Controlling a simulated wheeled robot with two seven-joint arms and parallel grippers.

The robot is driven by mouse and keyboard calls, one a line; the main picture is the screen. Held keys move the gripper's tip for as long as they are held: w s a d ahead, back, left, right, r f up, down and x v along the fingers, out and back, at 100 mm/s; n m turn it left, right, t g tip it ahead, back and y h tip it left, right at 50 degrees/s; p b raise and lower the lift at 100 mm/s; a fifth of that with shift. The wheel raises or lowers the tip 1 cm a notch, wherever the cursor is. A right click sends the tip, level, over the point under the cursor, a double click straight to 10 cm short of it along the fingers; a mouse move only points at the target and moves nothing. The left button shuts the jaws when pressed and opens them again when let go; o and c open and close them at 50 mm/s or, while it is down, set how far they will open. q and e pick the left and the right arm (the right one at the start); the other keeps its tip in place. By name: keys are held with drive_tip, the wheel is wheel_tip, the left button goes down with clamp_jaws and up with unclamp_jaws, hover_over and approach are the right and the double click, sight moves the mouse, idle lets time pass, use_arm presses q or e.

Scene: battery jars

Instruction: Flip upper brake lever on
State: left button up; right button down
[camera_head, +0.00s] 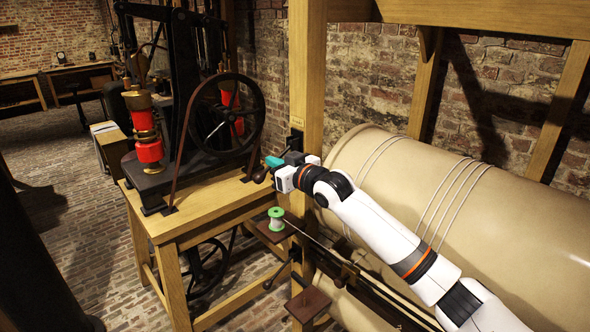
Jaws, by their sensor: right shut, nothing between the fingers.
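The upper brake lever (261,176) is a dark handle with a rounded end at the wooden post, showing just below and left of my right gripper. A dark bracket (296,138) on the post shows above the gripper. My right gripper (272,162), with teal fingertips, is shut and empty. It reaches in from the right, in front of the post, close to the lever. I cannot tell whether they touch. The gripper hides part of the lever and its pivot. A similar lower lever (269,283) shows farther down the post.
A large cream cylinder (400,160) lies behind my right arm. A wooden table (190,212) with a wheeled machine (226,115) stands left. Brick floor is open at the far left.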

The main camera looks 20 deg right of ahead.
drive_tip(key=b+v, duration=0.2)
drive_tip(key=v, duration=0.5)
drive_tip(key=shift+w, duration=0.15)
